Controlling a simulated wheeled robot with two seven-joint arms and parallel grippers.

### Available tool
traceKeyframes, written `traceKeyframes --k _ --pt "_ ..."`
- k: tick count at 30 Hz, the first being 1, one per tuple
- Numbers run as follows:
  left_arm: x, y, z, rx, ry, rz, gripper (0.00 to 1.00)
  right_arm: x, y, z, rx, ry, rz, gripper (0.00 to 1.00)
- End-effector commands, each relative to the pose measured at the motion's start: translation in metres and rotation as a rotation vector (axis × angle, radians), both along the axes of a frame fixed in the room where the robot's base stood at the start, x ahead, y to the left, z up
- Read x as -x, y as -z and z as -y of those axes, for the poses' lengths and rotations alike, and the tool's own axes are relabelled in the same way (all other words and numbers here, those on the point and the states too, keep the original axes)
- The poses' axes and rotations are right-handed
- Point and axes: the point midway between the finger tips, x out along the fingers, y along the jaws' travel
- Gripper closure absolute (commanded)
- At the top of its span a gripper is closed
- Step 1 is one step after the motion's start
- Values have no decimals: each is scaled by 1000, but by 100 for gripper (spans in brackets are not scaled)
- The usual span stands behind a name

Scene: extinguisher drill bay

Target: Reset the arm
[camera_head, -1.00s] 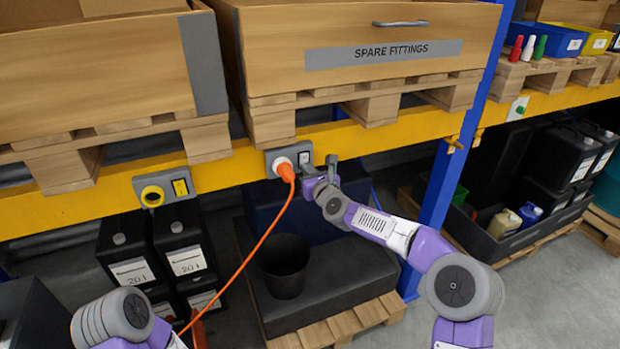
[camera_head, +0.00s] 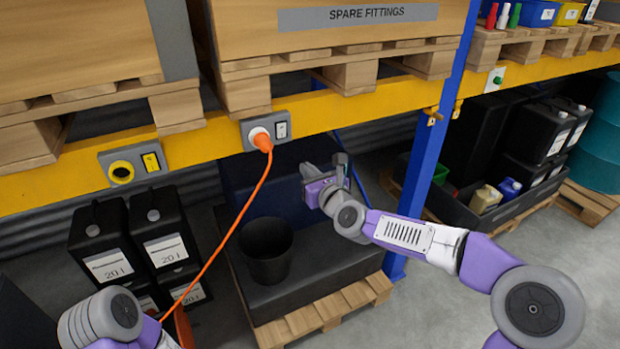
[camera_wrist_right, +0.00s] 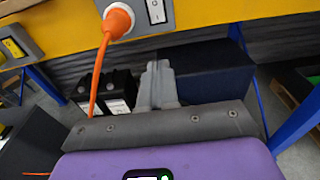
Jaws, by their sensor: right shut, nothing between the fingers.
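My right arm reaches in from the lower right in the head view. Its gripper (camera_head: 341,160) is shut and empty, below the yellow beam and to the right of the orange plug (camera_head: 262,142). The shut fingers also show in the right wrist view (camera_wrist_right: 158,78). The plug sits in the grey socket plate (camera_head: 251,129), beside its switch (camera_head: 282,130), and the gripper is apart from them. The plug also shows at the top of the wrist view (camera_wrist_right: 118,19). My left arm shows at the lower left of the head view; its gripper is out of view.
The yellow beam (camera_head: 215,137) and blue upright (camera_head: 436,150) border the gripper's space. An orange cable (camera_head: 233,226) hangs from the plug. A black bucket (camera_head: 265,252) stands below on a dark slab. Black canisters (camera_head: 163,235) stand left. Another socket plate (camera_head: 135,160) is farther left.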

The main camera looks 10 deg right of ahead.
Motion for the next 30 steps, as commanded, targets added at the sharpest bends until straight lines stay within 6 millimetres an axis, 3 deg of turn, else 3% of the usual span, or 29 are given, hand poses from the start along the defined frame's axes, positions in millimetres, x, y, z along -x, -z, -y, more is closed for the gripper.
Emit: traceKeyframes --k 13,17,20,23,26,30 --pt "0 2 0 0 0 0 36 7 1 2 2 -1 0 100" --pt "0 2 0 0 0 0 36 6 18 1 55 -12 -14 100" --pt "0 2 0 0 0 0 36 9 60 -2 199 -48 -44 100" --pt "0 2 0 0 0 0 36 18 125 -6 424 -129 -83 100" --pt "0 2 0 0 0 0 36 38 194 -12 671 -254 -112 100" --pt "0 2 0 0 0 0 36 81 283 -17 990 -480 -122 100"
